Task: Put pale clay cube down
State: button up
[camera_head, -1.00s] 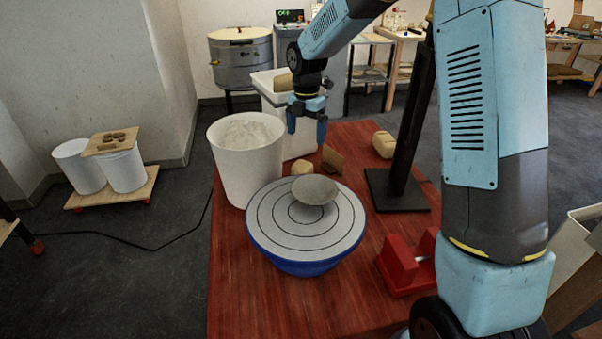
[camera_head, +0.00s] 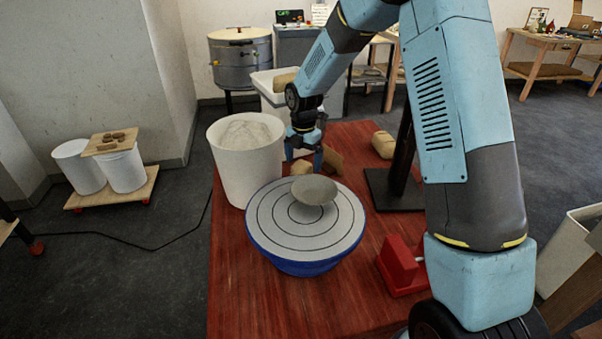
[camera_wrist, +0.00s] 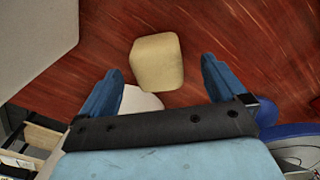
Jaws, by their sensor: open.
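The pale clay cube (camera_head: 302,168) rests on the red wooden table (camera_head: 240,290), behind the wheel and beside the white bucket. My gripper (camera_head: 304,163) is open just above it in the head view, and one finger partly covers it. In the wrist view the cube (camera_wrist: 157,62) lies on the table beyond and between the two blue fingers (camera_wrist: 160,88). Neither finger touches it there, and nothing is held.
A tall white bucket (camera_head: 228,180) is at left. A brown block (camera_head: 333,160), a dark stand (camera_head: 380,188) and a red object (camera_head: 402,265) are to the right.

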aim_at(302, 163)
jog(key=f, duration=0.4)
jog(key=shift+a+f, duration=0.15)
jog(key=shift+a, duration=0.1)
jog(key=shift+c, duration=0.2)
jog(key=c, duration=1.6)
jog(key=shift+o, duration=0.2)
